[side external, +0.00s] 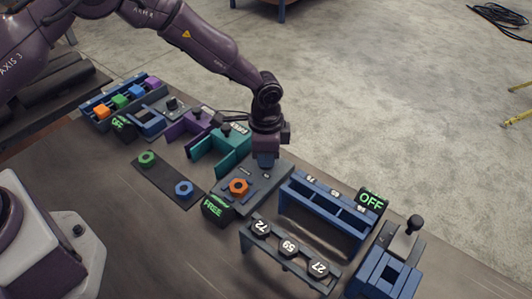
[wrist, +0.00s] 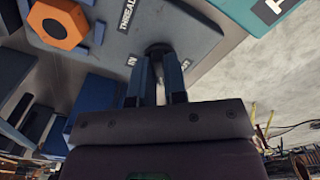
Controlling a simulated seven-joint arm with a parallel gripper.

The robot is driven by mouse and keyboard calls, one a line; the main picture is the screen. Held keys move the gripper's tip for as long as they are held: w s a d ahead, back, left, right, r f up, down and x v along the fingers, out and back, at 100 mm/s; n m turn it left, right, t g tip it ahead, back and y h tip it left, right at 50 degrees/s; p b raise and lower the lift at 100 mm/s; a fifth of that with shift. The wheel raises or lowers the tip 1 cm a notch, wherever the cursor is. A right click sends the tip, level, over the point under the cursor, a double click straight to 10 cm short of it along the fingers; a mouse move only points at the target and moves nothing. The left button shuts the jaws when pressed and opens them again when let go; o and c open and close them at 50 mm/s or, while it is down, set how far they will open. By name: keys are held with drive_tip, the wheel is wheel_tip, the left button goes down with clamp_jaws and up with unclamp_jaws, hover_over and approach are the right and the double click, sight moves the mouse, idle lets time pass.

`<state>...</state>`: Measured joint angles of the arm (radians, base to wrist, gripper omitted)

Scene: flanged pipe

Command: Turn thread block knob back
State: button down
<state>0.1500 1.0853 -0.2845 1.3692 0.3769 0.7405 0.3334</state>
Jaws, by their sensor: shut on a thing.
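The thread block (side external: 255,196) is a grey slab with an orange hex nut (side external: 238,187) on it. A black sign (side external: 214,207) at its near left corner reads FREE in green. My gripper (side external: 264,166) points down over the block's far end. In the wrist view, my two blue fingers (wrist: 158,62) are shut on the dark round knob (wrist: 158,48), beside printed lettering on the grey slab. The orange nut also shows at upper left (wrist: 58,24). In the side view the knob is hidden by my gripper.
A teal bracket (side external: 231,150) stands close to the left of my gripper. A blue rack (side external: 325,205) and a stand with numbered pieces (side external: 289,248) are at the right. A dark plate with green and blue nuts (side external: 165,178) lies at left. An OFF sign (side external: 371,201) is farther right.

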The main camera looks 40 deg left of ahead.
drive_tip(key=shift+n, duration=1.1)
drive_tip(key=c, duration=1.2)
unclamp_jaws()
drive_tip(key=shift+o, duration=0.2)
wheel_tip(320, 180, up, 13)
